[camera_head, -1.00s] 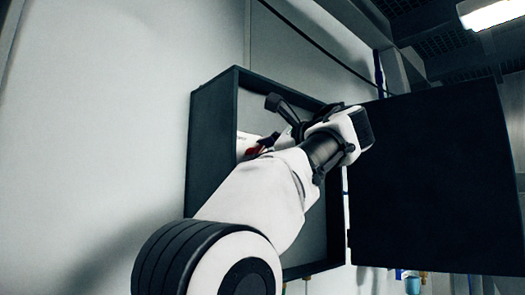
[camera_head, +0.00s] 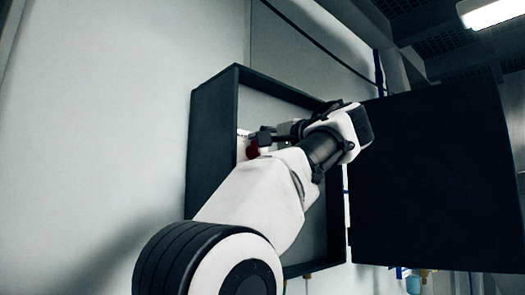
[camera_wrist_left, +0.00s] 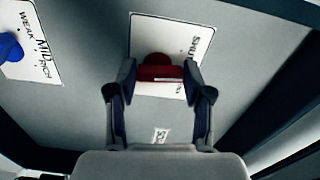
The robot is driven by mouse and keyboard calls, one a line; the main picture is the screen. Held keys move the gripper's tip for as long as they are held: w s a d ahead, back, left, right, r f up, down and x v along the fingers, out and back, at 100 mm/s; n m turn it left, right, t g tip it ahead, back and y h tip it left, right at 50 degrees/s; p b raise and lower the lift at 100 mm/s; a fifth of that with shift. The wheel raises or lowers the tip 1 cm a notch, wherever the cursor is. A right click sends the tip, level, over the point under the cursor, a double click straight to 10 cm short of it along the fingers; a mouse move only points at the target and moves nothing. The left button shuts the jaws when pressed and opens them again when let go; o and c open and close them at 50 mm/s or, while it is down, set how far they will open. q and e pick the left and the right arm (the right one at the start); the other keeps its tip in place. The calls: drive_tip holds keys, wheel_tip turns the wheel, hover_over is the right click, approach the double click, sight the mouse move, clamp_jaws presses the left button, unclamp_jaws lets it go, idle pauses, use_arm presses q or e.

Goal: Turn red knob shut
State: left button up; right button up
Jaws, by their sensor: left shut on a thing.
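The red knob (camera_wrist_left: 158,68) sits on a white plate (camera_wrist_left: 170,35) with "SHUT" printed at its right side in the left wrist view. A pale strip with small dark marks shows at the knob's near edge. My left gripper (camera_wrist_left: 159,75) has one finger on each side of the knob and is shut on it. In the head view, the red knob (camera_head: 253,150) shows beside my left gripper (camera_head: 272,136), inside the dark-framed wall box (camera_head: 212,150). My left wrist and forearm hide much of the box's inside. My right gripper is in neither view.
A blue knob (camera_wrist_left: 10,47) on a white plate marked "WEAK" and "MID" is at the left in the wrist view. The box's black door (camera_head: 430,180) stands open to the right of my wrist. Bare wall (camera_head: 100,110) lies to the left.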

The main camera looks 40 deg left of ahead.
use_arm(q)
drive_tip(key=n, duration=0.3)
drive_tip(key=shift+a+r+n+b, duration=0.1)
drive_tip(key=shift+n+b, duration=0.25)
drive_tip(key=shift+n, duration=0.05)
drive_tip(key=shift+n+b, duration=0.3)
drive_tip(key=shift+n, duration=1.6)
drive_tip(key=o, duration=1.1)
drive_tip(key=shift+f, duration=0.2)
drive_tip(key=shift+o, duration=0.3)
drive_tip(key=shift+a+f, duration=0.1)
drive_tip(key=shift+a, duration=0.15)
drive_tip(key=s+d, duration=0.1)
drive_tip(key=d, duration=1.1)
drive_tip(key=shift+a, duration=0.15)
